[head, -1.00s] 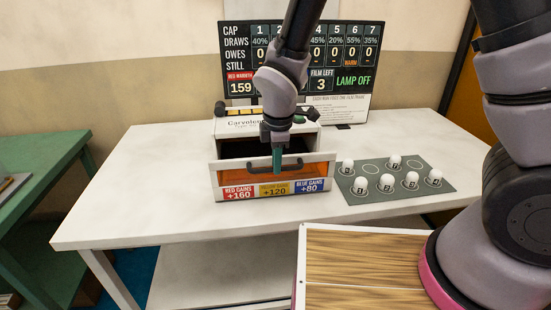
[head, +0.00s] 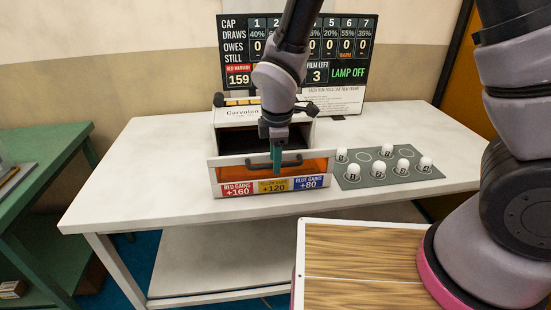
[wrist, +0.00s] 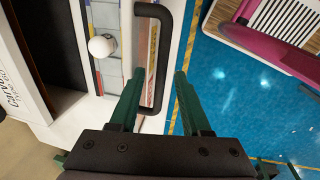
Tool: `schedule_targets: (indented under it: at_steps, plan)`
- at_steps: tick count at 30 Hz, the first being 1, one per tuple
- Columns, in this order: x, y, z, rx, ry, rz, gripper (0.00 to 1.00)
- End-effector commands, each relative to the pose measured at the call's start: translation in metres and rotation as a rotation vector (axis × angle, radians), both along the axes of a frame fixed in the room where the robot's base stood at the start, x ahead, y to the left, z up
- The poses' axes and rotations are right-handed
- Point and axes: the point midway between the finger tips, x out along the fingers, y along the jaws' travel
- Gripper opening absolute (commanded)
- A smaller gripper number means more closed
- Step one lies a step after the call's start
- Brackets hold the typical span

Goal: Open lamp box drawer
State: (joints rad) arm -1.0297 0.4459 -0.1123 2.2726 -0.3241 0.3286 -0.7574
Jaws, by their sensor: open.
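The lamp box (head: 235,113) stands on the white table with its drawer (head: 220,180) pulled out toward the front edge. The drawer's orange front bears a black handle (head: 262,163) and red, yellow and blue gain labels. My gripper (head: 277,155) is at the handle. In the wrist view, the two green fingers of my gripper (wrist: 158,78) are apart, and the black handle bar (wrist: 167,50) lies between them. Contact with it cannot be told. A white ball (wrist: 102,47) shows between the box and the drawer front in the wrist view.
A grey mat (head: 385,178) with several white numbered caps lies right of the box. A scoreboard (head: 345,50) stands behind, reading lamp off. A wood-topped surface (head: 365,250) is in front at right, and a green table (head: 60,160) at left. The white table's left part is clear.

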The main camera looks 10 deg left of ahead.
Motion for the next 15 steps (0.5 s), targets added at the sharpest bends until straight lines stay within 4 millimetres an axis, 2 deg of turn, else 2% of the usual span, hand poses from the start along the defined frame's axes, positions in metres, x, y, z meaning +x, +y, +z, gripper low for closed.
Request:
schedule_targets:
  at_steps: [8,11,15]
  plan:
    - [-0.001,0.0,0.002,0.0,0.0,0.0,0.47]
    - [-0.002,0.0,0.012,0.002,0.0,0.0,0.47]
    - [-0.006,-0.001,0.037,0.004,-0.002,-0.001,0.47]
